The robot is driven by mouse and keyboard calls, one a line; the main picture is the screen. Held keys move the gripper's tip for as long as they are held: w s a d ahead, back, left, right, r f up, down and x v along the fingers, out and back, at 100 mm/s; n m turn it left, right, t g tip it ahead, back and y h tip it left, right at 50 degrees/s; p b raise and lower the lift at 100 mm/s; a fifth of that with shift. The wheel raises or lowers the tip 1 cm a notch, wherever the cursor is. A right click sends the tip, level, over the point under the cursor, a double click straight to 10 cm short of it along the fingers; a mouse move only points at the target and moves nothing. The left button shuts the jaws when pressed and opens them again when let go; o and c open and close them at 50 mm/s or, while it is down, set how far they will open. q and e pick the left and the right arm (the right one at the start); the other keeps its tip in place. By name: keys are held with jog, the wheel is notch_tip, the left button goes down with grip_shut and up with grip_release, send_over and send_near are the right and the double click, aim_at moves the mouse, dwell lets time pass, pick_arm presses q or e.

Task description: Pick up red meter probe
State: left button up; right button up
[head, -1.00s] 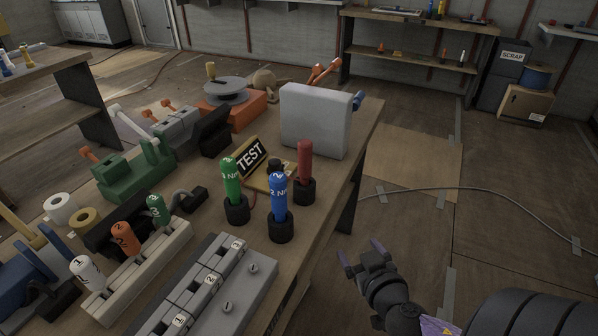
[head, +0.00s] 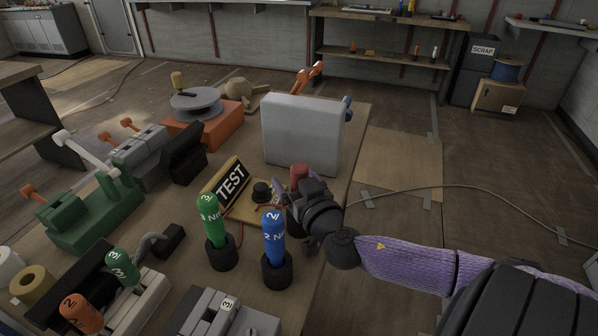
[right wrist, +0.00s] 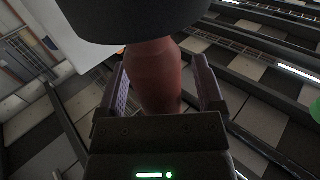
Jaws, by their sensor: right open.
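The red meter probe (head: 298,172) stands near the right edge of the bench; in the head view only its top shows above my right gripper (head: 283,192), which hides the rest. In the right wrist view the probe's red body (right wrist: 155,75) lies between the two fingers of my right gripper (right wrist: 160,88). The fingers are open, one on each side, with a visible gap at least on the right. The probe's black holder (right wrist: 130,15) fills the top of that view. My left gripper is not in view.
A blue probe (head: 274,240) and a green probe (head: 212,225) stand in black holders left of my right gripper. The TEST sign (head: 230,183) and a grey box (head: 301,135) are close behind. Open floor (head: 400,165) lies right of the bench.

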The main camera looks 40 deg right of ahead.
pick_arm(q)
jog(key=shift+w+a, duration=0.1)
pick_arm(e)
jog(key=shift+c, duration=1.1)
grip_shut()
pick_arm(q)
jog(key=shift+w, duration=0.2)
